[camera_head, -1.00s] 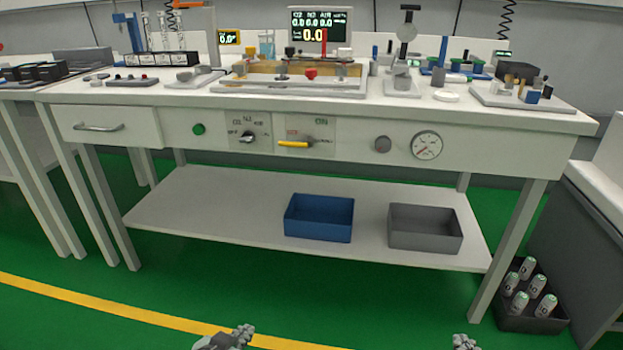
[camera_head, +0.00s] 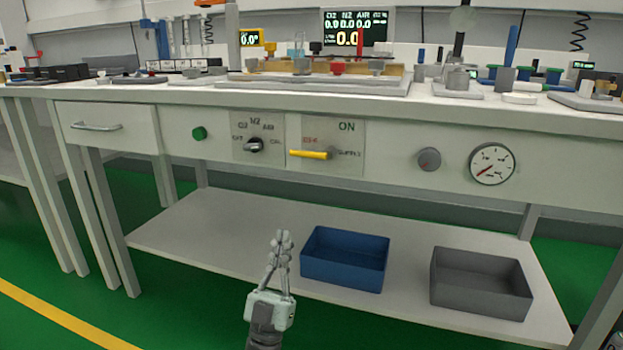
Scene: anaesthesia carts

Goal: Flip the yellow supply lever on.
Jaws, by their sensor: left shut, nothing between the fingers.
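The yellow supply lever (camera_head: 309,154) is on a panel (camera_head: 350,135) on the front of the white bench. It lies about horizontal and points left, with small red print above it and ON at the panel's upper right. My left gripper (camera_head: 283,240) points up in front of the lower shelf, below the lever and a little to its left. It is shut and empty, and apart from the lever. My right gripper is not in view.
A black selector knob (camera_head: 254,145) sits left of the lever and a green button (camera_head: 199,133) further left. A grey knob (camera_head: 429,159) and a gauge (camera_head: 492,163) are to the right. A blue bin (camera_head: 345,258) and a grey bin (camera_head: 482,282) stand on the lower shelf (camera_head: 190,232).

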